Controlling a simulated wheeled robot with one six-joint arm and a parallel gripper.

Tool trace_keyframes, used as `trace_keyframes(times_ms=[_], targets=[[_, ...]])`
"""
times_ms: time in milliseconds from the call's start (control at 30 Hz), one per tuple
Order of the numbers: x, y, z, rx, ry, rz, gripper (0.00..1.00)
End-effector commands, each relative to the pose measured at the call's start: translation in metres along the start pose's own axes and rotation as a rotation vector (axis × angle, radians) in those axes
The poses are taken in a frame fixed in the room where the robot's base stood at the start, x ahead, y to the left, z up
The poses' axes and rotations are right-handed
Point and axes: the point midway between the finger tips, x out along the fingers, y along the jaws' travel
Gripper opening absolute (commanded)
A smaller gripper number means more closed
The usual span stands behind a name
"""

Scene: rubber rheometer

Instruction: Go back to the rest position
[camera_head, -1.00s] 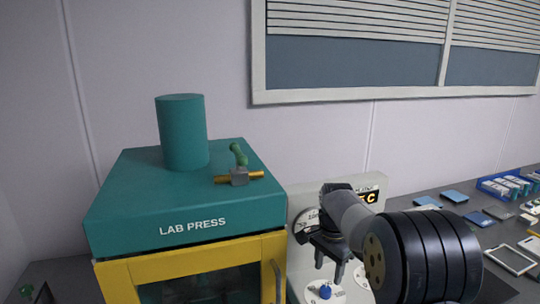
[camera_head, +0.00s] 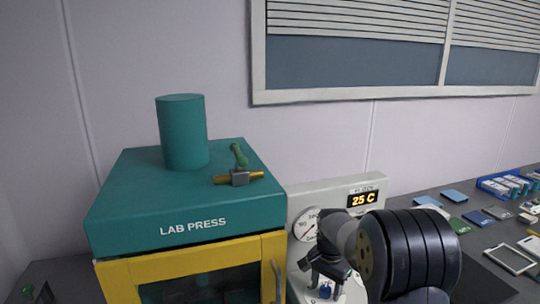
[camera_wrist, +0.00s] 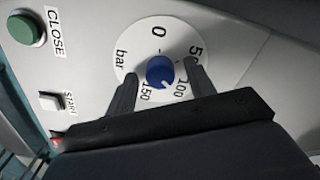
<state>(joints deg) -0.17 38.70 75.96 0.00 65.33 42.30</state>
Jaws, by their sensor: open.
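My gripper (camera_head: 328,274) is in front of the press control panel (camera_head: 335,193) in the head view, low at its face. In the wrist view my gripper (camera_wrist: 158,82) is open, with its two dark fingers on either side of a blue knob (camera_wrist: 160,71). The knob sits on a round white dial marked 0, 50, 100, 150 and bar. The blue knob also shows in the head view (camera_head: 325,291), just below my fingers. I cannot tell whether the fingers touch it.
The teal and yellow lab press (camera_head: 190,205) stands left of the panel. A green button (camera_wrist: 26,28) marked CLOSE and a white START button (camera_wrist: 48,102) are beside the dial. A pressure gauge (camera_head: 305,226) and a 25 C display (camera_head: 362,199) are on the panel. Samples and a blue rack (camera_head: 508,186) lie at right.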

Motion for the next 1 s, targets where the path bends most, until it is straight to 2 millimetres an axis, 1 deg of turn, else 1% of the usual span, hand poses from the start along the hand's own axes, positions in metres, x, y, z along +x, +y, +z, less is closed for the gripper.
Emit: trace_keyframes(times_ms=[1000], targets=[[0.0007, 0.0000, 0.0000, -0.840, -0.001, 0.000, 0.52]])
